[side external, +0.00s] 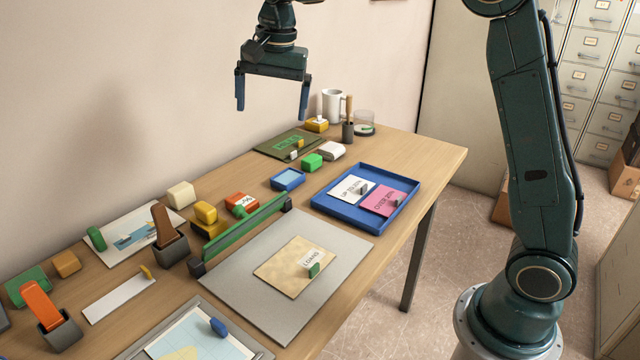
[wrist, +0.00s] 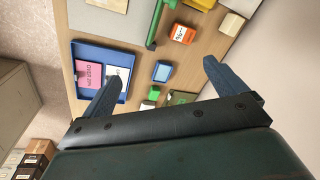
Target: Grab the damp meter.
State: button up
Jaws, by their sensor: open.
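An orange block with a white face marked with a percent sign (side external: 242,201) looks like the damp meter. It lies on the table behind the green bar, beside yellow blocks; a green piece partly covers it in the side view. In the wrist view the orange meter (wrist: 184,33) shows beyond the fingertips, near the top. My gripper (side external: 271,113) is open and empty, high above the back of the table. In the wrist view its two fingers (wrist: 160,70) are spread wide, with nothing between them but table items far below.
A long green bar (side external: 245,231) stands in front of the meter. A blue box (side external: 288,179) is to its right, a blue tray (side external: 344,213) with cards further right. A white mug (side external: 333,105) and wooden-handled tool stand at the back. The wall is close behind.

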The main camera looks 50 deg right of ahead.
jog(key=w+f+m+g, duration=0.1)
jog(key=w+f+m, duration=0.2)
jog(key=w+f, duration=0.45)
jog(key=m+g, duration=0.1)
jog(key=m, duration=0.2)
send_over(241, 199)
notch_tip(241, 199, down, 6)
jog(key=shift+f, duration=0.1)
jog(key=shift+f, duration=4.3)
jog(key=shift+s+f, duration=0.1)
jog(key=shift+f, duration=2.45)
jog(key=shift+c, duration=0.3)
